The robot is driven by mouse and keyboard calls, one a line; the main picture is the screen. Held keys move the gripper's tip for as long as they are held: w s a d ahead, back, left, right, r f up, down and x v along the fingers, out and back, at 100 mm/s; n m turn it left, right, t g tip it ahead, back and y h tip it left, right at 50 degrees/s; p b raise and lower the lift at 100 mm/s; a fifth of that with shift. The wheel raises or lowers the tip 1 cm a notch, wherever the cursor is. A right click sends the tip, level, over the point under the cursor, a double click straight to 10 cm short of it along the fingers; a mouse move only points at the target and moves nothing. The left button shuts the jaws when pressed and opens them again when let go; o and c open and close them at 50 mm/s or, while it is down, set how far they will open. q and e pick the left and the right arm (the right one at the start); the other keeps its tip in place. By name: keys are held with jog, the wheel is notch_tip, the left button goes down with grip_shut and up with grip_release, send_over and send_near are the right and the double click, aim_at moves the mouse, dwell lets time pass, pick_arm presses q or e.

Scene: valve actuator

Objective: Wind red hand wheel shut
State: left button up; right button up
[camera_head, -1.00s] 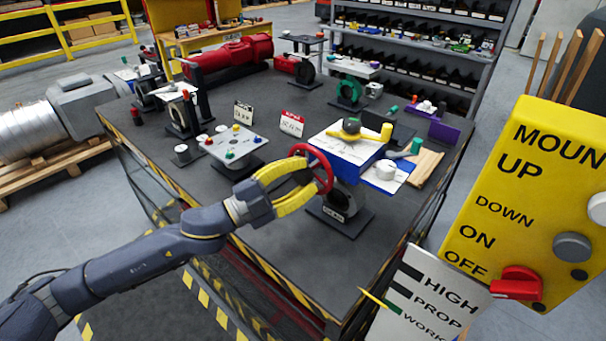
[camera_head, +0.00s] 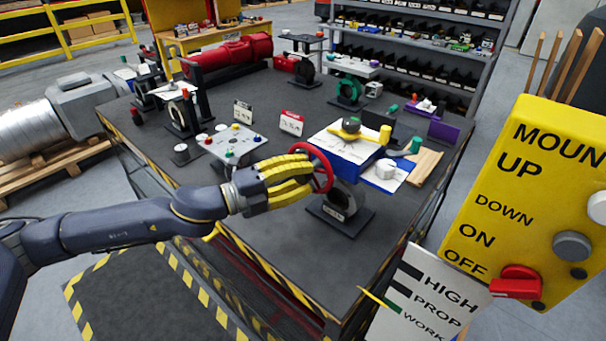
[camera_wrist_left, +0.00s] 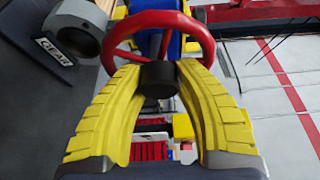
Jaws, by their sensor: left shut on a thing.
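The red hand wheel (camera_head: 321,157) stands upright on the near side of a blue valve actuator (camera_head: 347,152), which sits on a dark stand. The wheel also shows in the left wrist view (camera_wrist_left: 158,19), with its black hub between my fingers. My left gripper (camera_head: 312,180) has yellow ribbed fingers and reaches the wheel from the left. In the left wrist view my left gripper (camera_wrist_left: 158,72) is shut on the wheel, with a fingertip at each side of the hub. The exact finger contact is partly hidden. My right gripper is not in view.
The dark workbench (camera_head: 280,230) holds a panel with coloured knobs (camera_head: 233,141), small sign cards (camera_head: 291,122) and other valves. A yellow control box (camera_head: 540,200) stands close at the right. Bare bench top lies in front of the actuator stand.

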pick_arm(q)
jog(key=shift+s+d, duration=0.1)
jog(key=shift+s, duration=0.05)
jog(key=o, duration=1)
jog(key=shift+c, duration=0.2)
jog(key=shift+a, duration=0.35)
jog(key=v, duration=1.1)
jog(key=shift+a, duration=0.15)
jog(key=shift+s, duration=0.1)
